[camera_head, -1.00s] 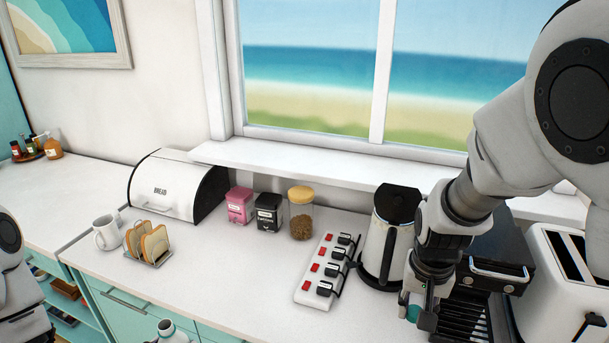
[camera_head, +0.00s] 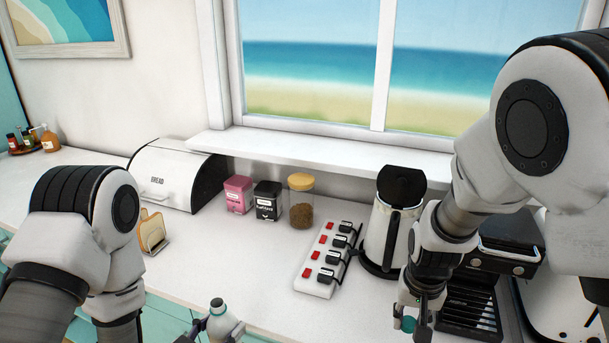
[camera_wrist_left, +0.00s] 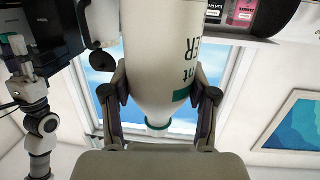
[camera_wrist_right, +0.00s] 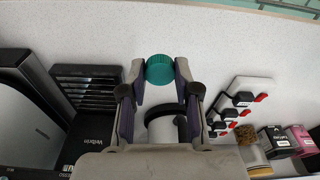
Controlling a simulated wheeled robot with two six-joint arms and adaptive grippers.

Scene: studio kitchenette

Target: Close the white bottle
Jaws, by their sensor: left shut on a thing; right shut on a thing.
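The white bottle (camera_head: 222,321) is at the bottom edge of the head view, its teal-ringed neck up and without a cap. My right gripper (camera_head: 417,312) is shut on a teal cap (camera_wrist_right: 160,69), held at the fingertips. The cap also shows small in the head view (camera_head: 408,324). Bottle and cap are well apart. The bottle's lower part is out of the head view.
A kettle (camera_head: 390,225) and a black-racked appliance (camera_head: 470,311) stand close to my right gripper. A power strip (camera_head: 322,262) lies left of the kettle. Jars (camera_head: 301,205), a bread box (camera_head: 172,180) and toast (camera_head: 152,231) stand behind. The counter's middle is clear.

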